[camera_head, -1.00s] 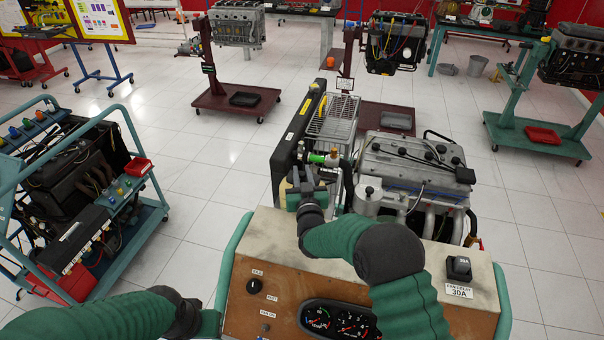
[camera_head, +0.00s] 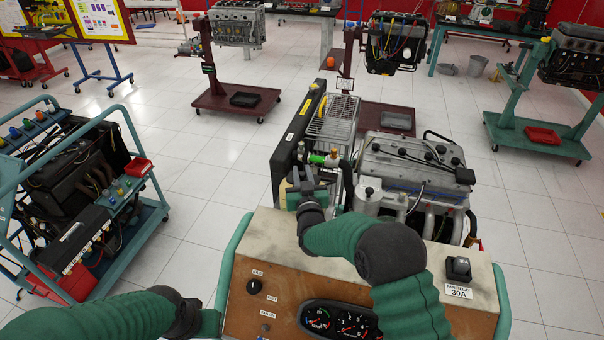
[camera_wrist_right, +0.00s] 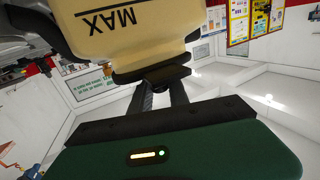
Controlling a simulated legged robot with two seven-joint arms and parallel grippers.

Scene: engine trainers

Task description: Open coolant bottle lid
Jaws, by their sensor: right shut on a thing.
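The coolant bottle (camera_wrist_right: 140,35) is pale yellow with "MAX" upside down in the right wrist view. Its black lid (camera_wrist_right: 166,77) shows at the end of its neck. My right gripper (camera_wrist_right: 165,95) is shut on the lid, with its two dark fingers reaching up to it. In the head view my right gripper (camera_head: 302,180) is beside the engine, at the radiator end of the trainer, and mostly hides the bottle and lid. My left gripper (camera_head: 208,323) is low at the left edge of the control panel; its fingers cannot be made out.
The engine (camera_head: 410,165) stands right of my right gripper, and the black radiator (camera_head: 285,150) stands to its left. Hoses and a green-banded fitting (camera_head: 318,159) lie just beyond it. The wooden control panel (camera_head: 270,240) is in front. Another trainer (camera_head: 75,210) stands at left, with clear floor between.

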